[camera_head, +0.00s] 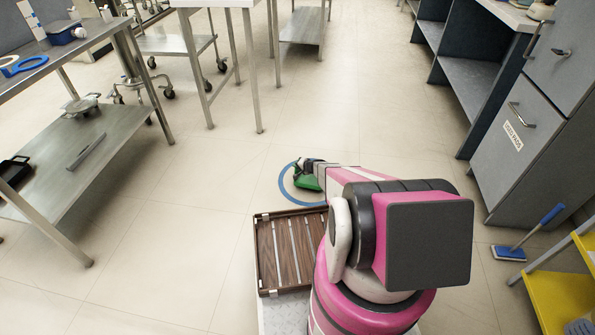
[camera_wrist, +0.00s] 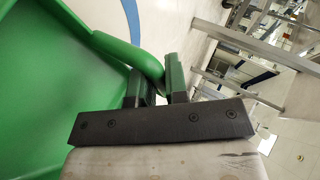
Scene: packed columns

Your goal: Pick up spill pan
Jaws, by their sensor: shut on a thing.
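The green spill pan (camera_head: 307,183) is at the end of my arm, low over the floor in the head view and partly hidden by my arm. In the wrist view the pan (camera_wrist: 60,90) fills the left side, its inner face showing. My gripper (camera_wrist: 155,88) is shut on the pan's rim, which passes between the two dark fingers. In the head view my gripper (camera_head: 315,170) is small and mostly covered. I cannot tell whether the pan touches the floor.
A blue ring (camera_head: 282,185) is on the floor around the pan's area. A brown slatted tray (camera_head: 262,260) lies left of my arm. Steel tables (camera_head: 120,105) stand left, grey cabinets (camera_head: 525,145) right. A blue-handled brush (camera_head: 510,252) and yellow shelf (camera_head: 560,300) are lower right. Floor ahead is clear.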

